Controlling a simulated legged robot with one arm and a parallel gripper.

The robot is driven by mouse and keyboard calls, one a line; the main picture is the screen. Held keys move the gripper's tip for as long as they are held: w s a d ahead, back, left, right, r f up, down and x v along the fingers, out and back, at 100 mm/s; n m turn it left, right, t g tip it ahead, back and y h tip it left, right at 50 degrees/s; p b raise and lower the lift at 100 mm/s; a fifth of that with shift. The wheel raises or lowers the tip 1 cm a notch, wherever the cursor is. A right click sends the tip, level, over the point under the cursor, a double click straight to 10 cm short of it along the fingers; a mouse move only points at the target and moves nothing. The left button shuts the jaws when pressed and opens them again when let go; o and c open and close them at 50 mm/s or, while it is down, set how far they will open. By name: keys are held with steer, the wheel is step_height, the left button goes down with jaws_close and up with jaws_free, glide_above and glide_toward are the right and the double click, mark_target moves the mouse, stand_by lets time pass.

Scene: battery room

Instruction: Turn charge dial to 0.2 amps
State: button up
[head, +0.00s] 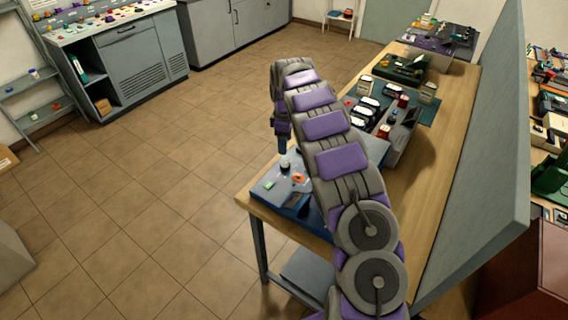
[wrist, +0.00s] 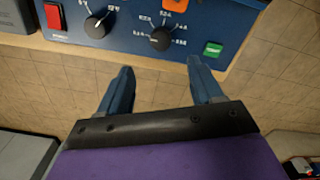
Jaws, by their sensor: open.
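A blue charger panel (head: 262,191) sits at the near left corner of the wooden bench; it also fills the top of the wrist view (wrist: 130,57). It carries a left black dial (wrist: 97,25) and a right black dial (wrist: 160,38), each with a white pointer line and printed marks around it. The numbers are too small to read surely, so I cannot tell which is the charge dial. My gripper (wrist: 161,73) is open and empty, its blue fingertips apart below the right dial and not around it. In the head view my gripper (head: 282,145) hangs above the panel.
The panel also has a red switch (wrist: 54,15), an orange part (wrist: 175,5) and a green button (wrist: 213,49) near the right dial. Battery packs (head: 368,104) and a grey tray (head: 396,141) stand farther along the bench (head: 424,160). A grey partition (head: 478,170) borders its right side.

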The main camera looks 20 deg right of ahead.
mark_target(285, 163)
step_height(285, 163, down, 10)
steer(key=shift+f+b, duration=0.2)
steer(key=shift+b, duration=0.65)
steer(key=shift+d, duration=0.1)
steer(key=c, duration=1)
steer(key=shift+c, duration=0.3)
steer(key=shift+r+m+p, duration=0.1)
steer(key=shift+m+p, duration=0.2)
steer(key=shift+p, duration=0.05)
steer(key=m+p, duration=0.2)
steer(key=shift+r+m, duration=0.1)
steer(key=shift+m, duration=0.3)
steer(key=m+p, duration=0.2)
steer(key=m, duration=0.3)
steer(key=shift+p, duration=0.3)
steer(key=shift+m, duration=0.3)
